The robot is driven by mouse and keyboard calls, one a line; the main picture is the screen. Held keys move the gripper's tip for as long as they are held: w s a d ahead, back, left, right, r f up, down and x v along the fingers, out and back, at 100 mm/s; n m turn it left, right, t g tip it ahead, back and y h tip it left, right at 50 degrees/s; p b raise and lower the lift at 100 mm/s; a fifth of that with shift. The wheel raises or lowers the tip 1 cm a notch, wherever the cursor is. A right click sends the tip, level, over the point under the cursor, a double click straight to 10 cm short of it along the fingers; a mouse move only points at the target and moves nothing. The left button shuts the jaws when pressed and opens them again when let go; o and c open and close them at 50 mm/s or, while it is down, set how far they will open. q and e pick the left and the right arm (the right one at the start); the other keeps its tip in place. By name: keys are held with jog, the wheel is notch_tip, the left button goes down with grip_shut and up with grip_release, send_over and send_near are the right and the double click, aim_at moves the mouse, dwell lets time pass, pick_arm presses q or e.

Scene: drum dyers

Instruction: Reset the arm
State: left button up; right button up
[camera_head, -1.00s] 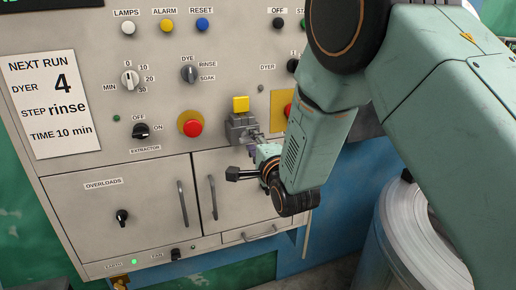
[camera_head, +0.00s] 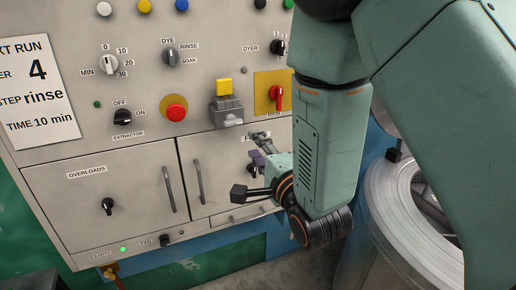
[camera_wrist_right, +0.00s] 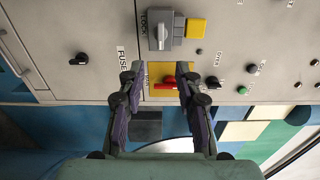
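My right gripper (camera_head: 262,146) hangs in front of the grey control panel (camera_head: 140,148), below the grey lock block (camera_head: 227,112) with its yellow top (camera_head: 224,87). In the right wrist view its two fingers (camera_wrist_right: 157,82) are spread apart with nothing held between them. The red main switch (camera_head: 278,97) on its yellow plate shows in the gap between the fingers in the wrist view (camera_wrist_right: 166,86), farther off on the panel. My right arm comes down from the upper right and bends at the wrist. My left gripper is not in view.
A red push button (camera_head: 175,113), several knobs and two door handles stand out from the panel near my gripper. A round metal drum (camera_head: 400,215) stands at the right, beside and partly behind my arm. Floor shows below the panel.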

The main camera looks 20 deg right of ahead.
dwell(0.4)
jog(key=s+d+f+n+g+b, duration=0.1)
jog(key=s+f+n+g, duration=0.2)
jog(key=f+n, duration=0.35)
jog(key=s+f+n+g+b, duration=0.2)
jog(key=s+f+n+g, duration=0.1)
jog(key=f, duration=0.7)
jog(key=s+d+f+n+g+b, duration=0.1)
jog(key=s+f+n+g, duration=0.25)
jog(key=f, duration=0.45)
jog(key=s+f+n+g+b, duration=0.4)
jog(key=s+f+g+b, duration=0.4)
jog(key=s+f, duration=1.6)
jog(key=shift+s+d+f+h+b, duration=0.35)
jog(key=shift+s+b, duration=0.35)
jog(key=shift+b, duration=0.25)
jog(key=shift+g, duration=0.25)
jog(key=shift+w, duration=0.1)
